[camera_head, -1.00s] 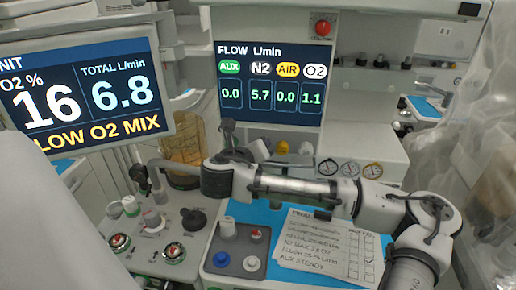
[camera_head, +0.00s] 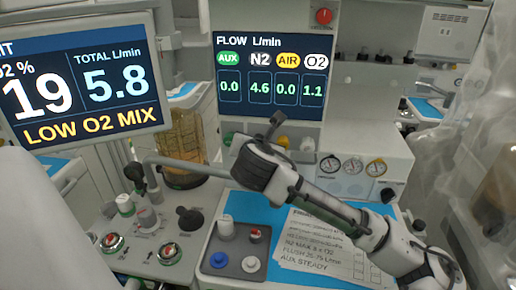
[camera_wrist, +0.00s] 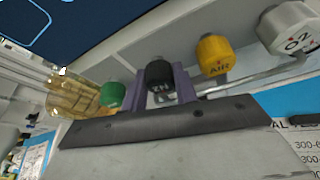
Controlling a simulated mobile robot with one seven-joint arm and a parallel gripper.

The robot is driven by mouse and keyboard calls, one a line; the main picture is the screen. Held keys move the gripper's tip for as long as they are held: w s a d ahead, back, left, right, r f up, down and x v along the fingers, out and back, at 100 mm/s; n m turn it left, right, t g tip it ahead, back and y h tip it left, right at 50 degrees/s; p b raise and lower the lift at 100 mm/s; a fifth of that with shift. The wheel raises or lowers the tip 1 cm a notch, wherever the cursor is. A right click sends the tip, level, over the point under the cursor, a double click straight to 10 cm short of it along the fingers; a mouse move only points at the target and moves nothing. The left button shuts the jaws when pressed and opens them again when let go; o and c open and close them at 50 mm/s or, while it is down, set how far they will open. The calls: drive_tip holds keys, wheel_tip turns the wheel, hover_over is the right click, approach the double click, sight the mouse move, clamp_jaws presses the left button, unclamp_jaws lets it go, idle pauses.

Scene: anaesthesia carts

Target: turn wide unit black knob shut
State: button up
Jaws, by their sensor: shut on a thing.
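The black knob, marked N2 (camera_wrist: 160,76), sits in the wrist view between the two purple fingers of my gripper (camera_wrist: 161,90), which is shut on it. In the head view my arm hides this knob. The flow screen (camera_head: 270,78) reads AUX 0.0, N2 4.6, AIR 0.0 and O2 1.1. The left screen (camera_head: 82,88) reads 19 % O2, a total of 5.8 L/min and LOW O2 MIX.
A green knob (camera_wrist: 112,94) stands close left of my fingers. A yellow AIR knob (camera_wrist: 214,55) and a white O2 knob (camera_wrist: 289,27) stand to the right. A row of gauges (camera_head: 352,166), a blue mat (camera_head: 258,211) and a printed card (camera_head: 318,246) lie near my arm.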

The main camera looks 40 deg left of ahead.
drive_tip(key=shift+m+y+b, duration=0.6)
drive_tip(key=shift+m+b, duration=0.1)
drive_tip(key=shift+m, duration=0.2)
drive_tip(key=shift+g, duration=0.3)
drive_tip(key=o, duration=1)
drive_tip(key=b+v, duration=0.2)
drive_tip(key=v, duration=1.2)
drive_tip(key=shift+f, duration=0.1)
